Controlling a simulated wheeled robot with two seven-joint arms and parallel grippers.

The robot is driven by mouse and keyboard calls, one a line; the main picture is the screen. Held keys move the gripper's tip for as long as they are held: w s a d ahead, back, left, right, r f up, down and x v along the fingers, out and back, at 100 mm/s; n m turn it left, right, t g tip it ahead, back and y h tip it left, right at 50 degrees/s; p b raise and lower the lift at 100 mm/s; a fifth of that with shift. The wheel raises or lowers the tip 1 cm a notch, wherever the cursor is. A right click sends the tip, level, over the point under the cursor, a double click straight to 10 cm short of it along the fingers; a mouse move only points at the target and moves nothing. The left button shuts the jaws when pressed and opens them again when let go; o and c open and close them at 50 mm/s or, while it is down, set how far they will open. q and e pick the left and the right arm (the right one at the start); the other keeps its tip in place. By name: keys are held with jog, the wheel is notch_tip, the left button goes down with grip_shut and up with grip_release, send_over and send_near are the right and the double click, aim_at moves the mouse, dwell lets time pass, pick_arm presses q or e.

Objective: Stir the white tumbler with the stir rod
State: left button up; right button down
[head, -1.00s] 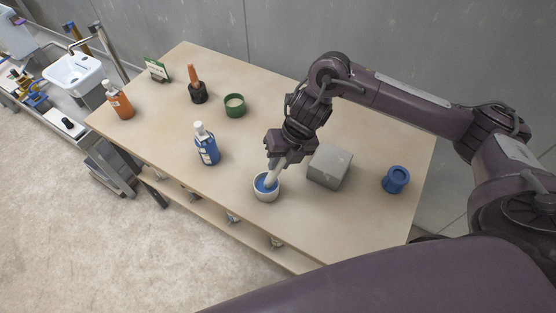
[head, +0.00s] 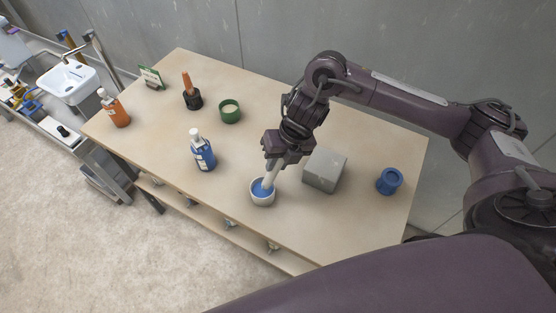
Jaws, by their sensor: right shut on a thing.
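The white tumbler (head: 263,199) stands upright near the front edge of the table, with blue liquid in it. The pale stir rod (head: 269,178) stands tilted in it, its lower end in the blue liquid. My right gripper (head: 273,163) is above the tumbler, shut on the upper part of the rod. The rod's lower tip is hidden in the liquid. My left gripper is not in view.
A grey box (head: 324,170) stands close to the right of the tumbler, and a blue cup (head: 389,181) farther right. A blue bottle (head: 203,154), green cup (head: 230,112), dark holder (head: 193,100) and orange bottle (head: 117,111) stand to the left. The table (head: 160,133) is bare between them.

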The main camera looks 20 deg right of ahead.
jog(key=shift+r+p, duration=1.85)
jog(key=shift+r, duration=0.7)
jog(key=shift+f, duration=0.1)
